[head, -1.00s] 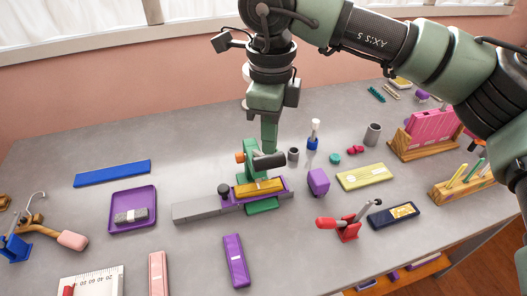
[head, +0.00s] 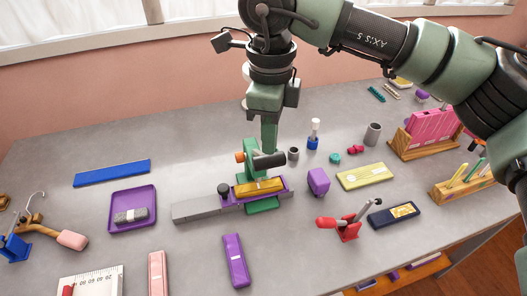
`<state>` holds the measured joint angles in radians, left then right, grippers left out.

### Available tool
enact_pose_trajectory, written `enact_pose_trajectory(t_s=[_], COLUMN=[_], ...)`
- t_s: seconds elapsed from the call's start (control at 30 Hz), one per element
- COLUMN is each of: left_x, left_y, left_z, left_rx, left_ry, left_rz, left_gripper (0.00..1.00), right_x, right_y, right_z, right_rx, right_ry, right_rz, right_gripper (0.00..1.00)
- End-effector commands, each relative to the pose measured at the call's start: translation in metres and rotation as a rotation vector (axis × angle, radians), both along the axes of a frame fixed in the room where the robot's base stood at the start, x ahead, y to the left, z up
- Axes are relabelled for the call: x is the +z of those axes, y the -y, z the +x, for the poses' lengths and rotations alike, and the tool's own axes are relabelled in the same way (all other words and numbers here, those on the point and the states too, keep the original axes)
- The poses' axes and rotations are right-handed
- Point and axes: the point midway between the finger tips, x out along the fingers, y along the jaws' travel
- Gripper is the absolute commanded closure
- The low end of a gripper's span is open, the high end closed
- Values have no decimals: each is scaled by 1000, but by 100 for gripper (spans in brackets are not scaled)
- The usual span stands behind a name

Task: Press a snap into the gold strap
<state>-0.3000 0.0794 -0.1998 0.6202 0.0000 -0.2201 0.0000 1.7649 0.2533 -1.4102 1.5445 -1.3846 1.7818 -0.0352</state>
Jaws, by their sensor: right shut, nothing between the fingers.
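The gold strap (head: 259,188) lies in a purple holder on the green press (head: 262,207), in the middle of the table. A grey bar runs out from the press to the left. The press has a dark cylindrical handle (head: 270,160) at its top. My right gripper (head: 269,145) points straight down, shut and empty, with its tip at or just above the press's top beside the handle; I cannot tell whether it touches. No snap can be made out at the strap. My left gripper is not in view.
A purple tray (head: 113,211) with a grey item stands left of the press. A purple block (head: 318,181), a yellow case (head: 366,177) and a red hand tool (head: 347,228) stand to the right. A purple strip (head: 236,261) lies in front.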

Motion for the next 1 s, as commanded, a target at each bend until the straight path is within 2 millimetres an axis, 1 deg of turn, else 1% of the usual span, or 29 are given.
enact_pose_trajectory(t_s=[0.03, 0.23, 0.27, 0.37, 0.7, 1.0], left_x=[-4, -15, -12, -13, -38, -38], left_y=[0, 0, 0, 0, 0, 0], left_z=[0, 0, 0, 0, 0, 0], left_rx=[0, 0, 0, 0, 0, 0], left_ry=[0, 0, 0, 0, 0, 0], left_rz=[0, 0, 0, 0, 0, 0], left_gripper=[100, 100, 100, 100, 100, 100], right_x=[-5, -18, -14, -16, -37, -37], right_y=[0, 0, 0, 0, 4, 5], right_z=[0, 0, 0, -1, -13, -16], right_rx=[0, 0, 0, 0, 1, 0], right_ry=[0, -1, 0, 0, -1, -1], right_rz=[0, 0, 0, 0, 0, -1], right_gripper=[100, 100, 100, 100, 100, 100])
